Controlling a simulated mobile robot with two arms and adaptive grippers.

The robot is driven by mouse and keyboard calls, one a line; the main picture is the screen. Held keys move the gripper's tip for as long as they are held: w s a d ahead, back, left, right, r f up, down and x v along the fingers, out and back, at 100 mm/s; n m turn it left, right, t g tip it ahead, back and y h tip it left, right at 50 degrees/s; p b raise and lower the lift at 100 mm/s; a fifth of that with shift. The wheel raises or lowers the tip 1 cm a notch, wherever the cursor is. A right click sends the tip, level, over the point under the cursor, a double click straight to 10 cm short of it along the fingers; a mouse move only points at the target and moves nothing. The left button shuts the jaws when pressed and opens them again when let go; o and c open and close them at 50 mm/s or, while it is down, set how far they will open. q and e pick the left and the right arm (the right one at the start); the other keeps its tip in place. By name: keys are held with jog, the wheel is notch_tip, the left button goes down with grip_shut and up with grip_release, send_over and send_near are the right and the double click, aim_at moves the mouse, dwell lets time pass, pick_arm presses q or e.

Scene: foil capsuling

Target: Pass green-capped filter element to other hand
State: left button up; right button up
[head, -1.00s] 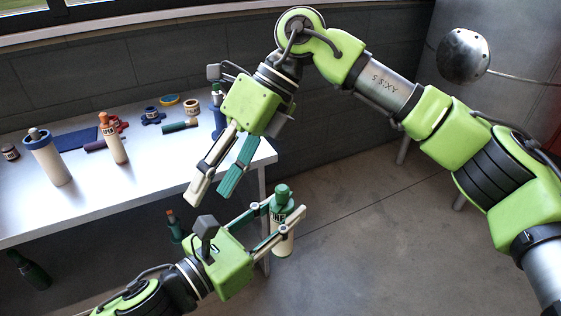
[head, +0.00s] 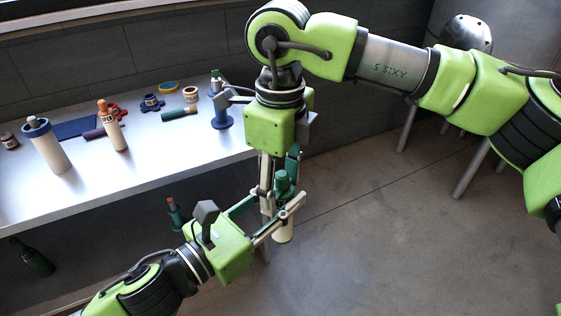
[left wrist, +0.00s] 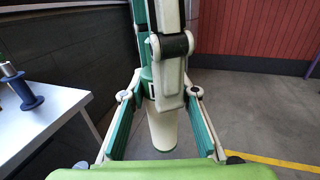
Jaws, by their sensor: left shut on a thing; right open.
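The green-capped filter element (head: 284,234) is upright in the air off the table's right end, with a pale body and a green cap. My left gripper (head: 277,209) is shut on it. In the left wrist view the pale lower body (left wrist: 162,128) shows between the left fingers. My right gripper (head: 280,188) comes down from above, open, with its fingers around the cap area. In the left wrist view the right fingers hide the element's upper part. Whether they touch it cannot be told.
The grey table (head: 150,165) at left holds a white cylinder with a blue rim (head: 50,152), an orange-capped element (head: 112,130), a blue stand (head: 221,112) and several small parts. A dark green bottle (head: 33,258) is below it.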

jog(key=shift+f, duration=2.1)
jog(key=shift+c, duration=0.4)
jog(key=c, duration=1.2)
pick_arm(q)
jog(key=o, duration=1.2)
pick_arm(e)
jog(key=shift+o, duration=0.2)
pick_arm(q)
jog(key=shift+o, duration=0.2)
